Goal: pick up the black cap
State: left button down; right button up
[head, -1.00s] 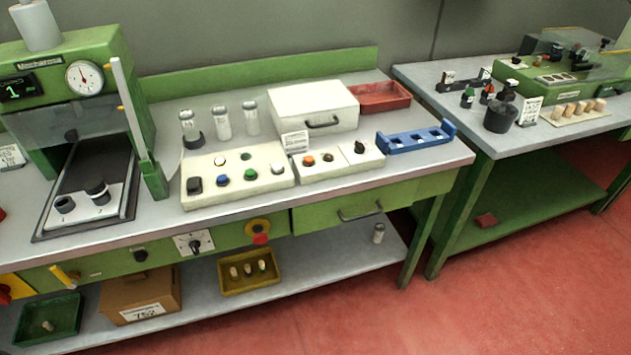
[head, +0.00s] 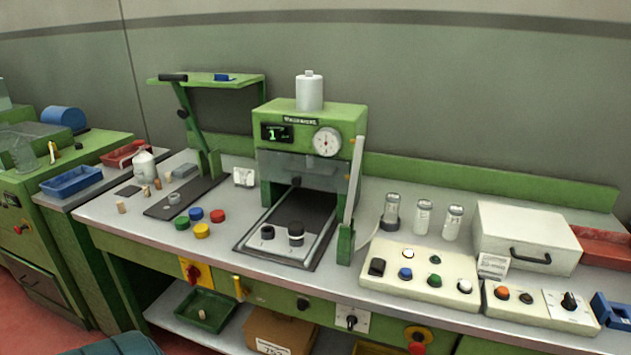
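I cannot tell for sure which thing is the black cap. A dark, black-topped cylinder (head: 296,233) stands upright on the light plate of the green press (head: 316,118), at the middle of the bench. A shorter dark piece (head: 267,232) stands to its left on the same plate. Loose caps lie left of the press: a green cap (head: 182,223), a blue cap (head: 195,213), a yellow cap (head: 201,231) and a red cap (head: 218,216). I see no black one among them. Neither of my grippers is in view.
A cream button box (head: 420,284), jars (head: 423,217) and a white case (head: 527,236) stand right of the press. A lever (head: 354,185) rises at its right side. A green stand (head: 190,120) is at left. A teal object (head: 112,344) is at the bottom edge.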

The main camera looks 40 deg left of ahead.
aim_at(296, 230)
jog(key=u, duration=1.15)
